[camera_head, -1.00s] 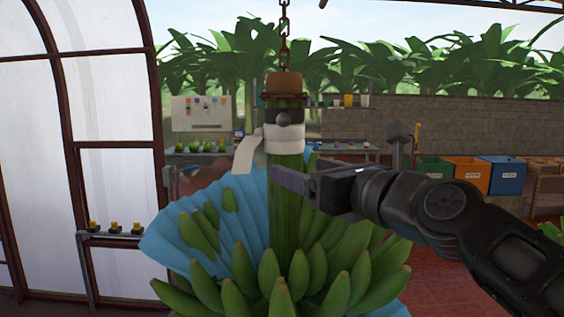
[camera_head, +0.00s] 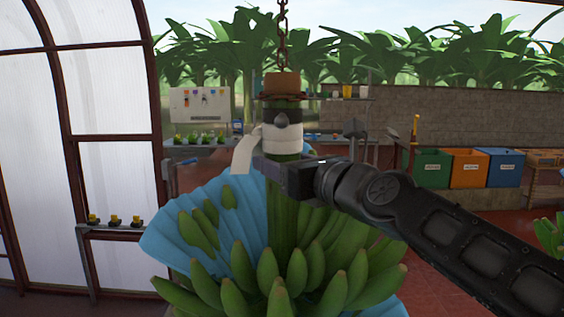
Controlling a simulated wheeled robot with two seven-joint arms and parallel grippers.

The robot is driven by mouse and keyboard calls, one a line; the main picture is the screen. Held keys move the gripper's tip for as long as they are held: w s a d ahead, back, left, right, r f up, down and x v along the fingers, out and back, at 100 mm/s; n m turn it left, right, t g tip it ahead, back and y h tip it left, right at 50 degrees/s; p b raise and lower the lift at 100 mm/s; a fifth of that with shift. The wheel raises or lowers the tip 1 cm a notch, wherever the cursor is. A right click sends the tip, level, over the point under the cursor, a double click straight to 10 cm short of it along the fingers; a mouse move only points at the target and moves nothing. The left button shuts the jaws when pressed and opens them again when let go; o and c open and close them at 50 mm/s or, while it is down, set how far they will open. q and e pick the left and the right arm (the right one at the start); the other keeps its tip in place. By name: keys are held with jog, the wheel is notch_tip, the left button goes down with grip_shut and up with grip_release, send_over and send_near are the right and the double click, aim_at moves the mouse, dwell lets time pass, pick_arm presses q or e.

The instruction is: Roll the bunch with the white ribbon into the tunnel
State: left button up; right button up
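The banana bunch (camera_head: 283,223) hangs from a rusty chain (camera_head: 282,40) in the middle of the view, with a blue cover (camera_head: 185,225) spread around its left and lower sides. The white ribbon (camera_head: 281,141) is wrapped around its green stem below a dark band, with a loose tail at the left. My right gripper (camera_head: 272,171) is at the stem just below the ribbon, reaching in from the right. Its fingers are partly hidden, and I cannot tell whether they are closed on the stem. My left gripper is not in view. The tunnel's arched frame (camera_head: 147,75) with translucent panels shows at the left.
A small shelf (camera_head: 110,232) with yellow-topped items stands by the panels. Green (camera_head: 431,167), orange (camera_head: 468,168) and blue (camera_head: 504,167) bins stand at the back right. A block wall (camera_head: 470,120) runs behind. Red floor shows at the lower right.

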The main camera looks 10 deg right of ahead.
grip_shut()
dwell(0.4)
